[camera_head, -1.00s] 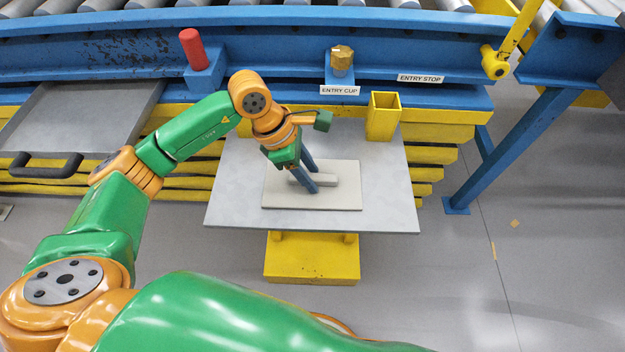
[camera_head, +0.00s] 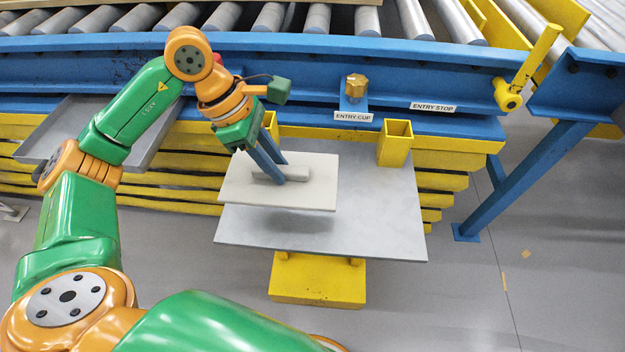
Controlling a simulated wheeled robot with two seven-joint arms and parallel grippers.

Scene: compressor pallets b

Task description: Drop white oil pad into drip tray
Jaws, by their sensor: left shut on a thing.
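The white oil pad (camera_head: 312,190) is a flat off-white plate with a raised grip block (camera_head: 297,170) on top. My left gripper (camera_head: 281,172) is shut on that block with its two blue fingers. The pad hangs above the grey table (camera_head: 380,225), with its shadow on the table below. The grey drip tray (camera_head: 150,140) lies at the left, partly hidden behind my left arm. My right gripper is not in view.
A yellow open holder (camera_head: 395,145) stands at the table's back right. Another yellow part (camera_head: 271,122) shows behind my gripper. The blue conveyor rail (camera_head: 300,60) with the entry cup and its brass piece (camera_head: 356,86) runs across the back.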

